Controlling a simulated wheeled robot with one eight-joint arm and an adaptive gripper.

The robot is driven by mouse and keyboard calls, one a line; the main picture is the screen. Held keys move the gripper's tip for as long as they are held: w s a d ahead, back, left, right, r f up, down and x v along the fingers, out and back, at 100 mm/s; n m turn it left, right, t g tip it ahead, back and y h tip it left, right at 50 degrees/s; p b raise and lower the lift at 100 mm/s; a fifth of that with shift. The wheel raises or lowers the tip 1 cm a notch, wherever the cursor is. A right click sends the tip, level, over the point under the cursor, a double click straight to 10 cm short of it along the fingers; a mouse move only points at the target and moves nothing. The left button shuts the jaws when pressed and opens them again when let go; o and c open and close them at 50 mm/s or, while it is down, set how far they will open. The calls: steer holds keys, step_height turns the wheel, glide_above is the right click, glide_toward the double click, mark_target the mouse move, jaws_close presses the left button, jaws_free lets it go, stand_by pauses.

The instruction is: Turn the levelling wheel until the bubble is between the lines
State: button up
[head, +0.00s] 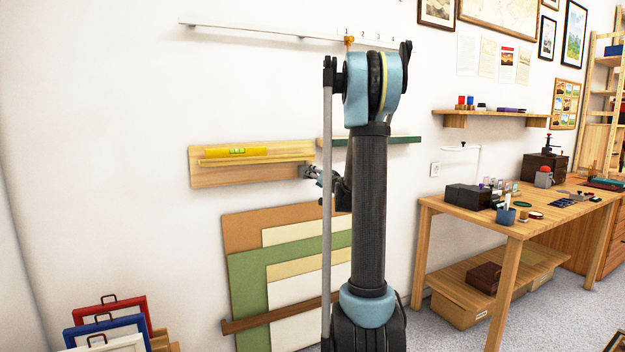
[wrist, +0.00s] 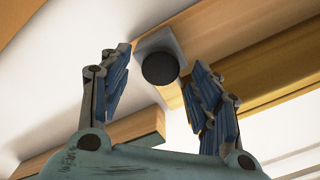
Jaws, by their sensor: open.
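A yellow spirit level (head: 222,152) with a green vial rests on a wooden wall ledge (head: 220,180) in the head view. The bubble's place against the lines is too small to tell. The levelling wheel is a dark round knob (wrist: 160,68) on a grey plate at the ledge's right end. In the head view the wheel is mostly hidden by my gripper (head: 312,172). In the wrist view my gripper (wrist: 158,82) is open, with one finger to either side of the wheel. I cannot tell whether a finger touches it.
A green-edged ledge (head: 405,140) is close to the right of the wooden one, behind my arm. Boards (head: 245,235) lean on the wall below. A workbench (head: 450,208) with small items stands at the right. A long thin rail (head: 255,31) runs along the wall above.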

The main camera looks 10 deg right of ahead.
steer(key=shift+x, duration=1.2)
steer(key=shift+c, duration=0.2)
steer(key=c, duration=1)
steer(key=shift+m, duration=0.3)
steer(key=shift+s+d+m, duration=0.1)
steer(key=shift+m, duration=2.5)
